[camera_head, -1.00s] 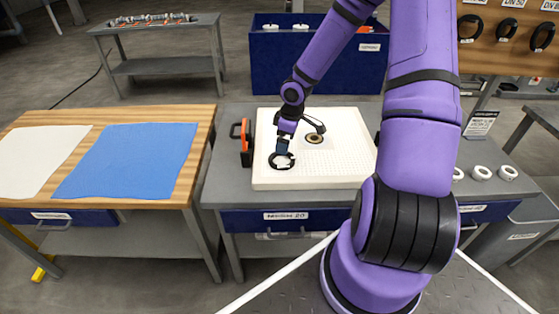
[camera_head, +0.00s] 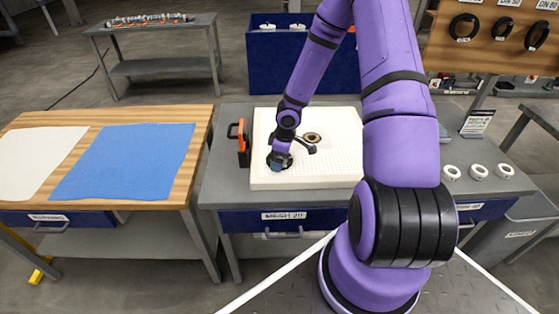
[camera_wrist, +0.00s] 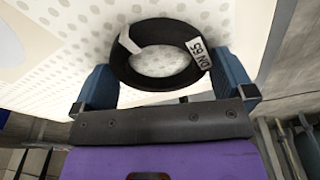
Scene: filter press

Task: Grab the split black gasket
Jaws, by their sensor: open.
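The black ring gasket (camera_wrist: 163,24) lies on the white perforated plate (camera_wrist: 55,60) in the wrist view, with a "DN 65" tag (camera_wrist: 201,53) on its right side and a pale strip on its left. I cannot make out a split. My gripper (camera_wrist: 165,72) is open, its two blue fingers apart on the left and right of the ring's near part. I cannot tell whether they touch it. In the head view my gripper (camera_head: 280,161) is low over the front left of the white plate (camera_head: 325,180) and mostly hides the gasket.
An orange-and-black tool (camera_head: 243,142) stands at the plate's left edge. White rings (camera_head: 478,171) lie right of my arm. A wooden table with a blue cloth (camera_head: 120,162) is left; black rings hang on a board (camera_head: 500,45).

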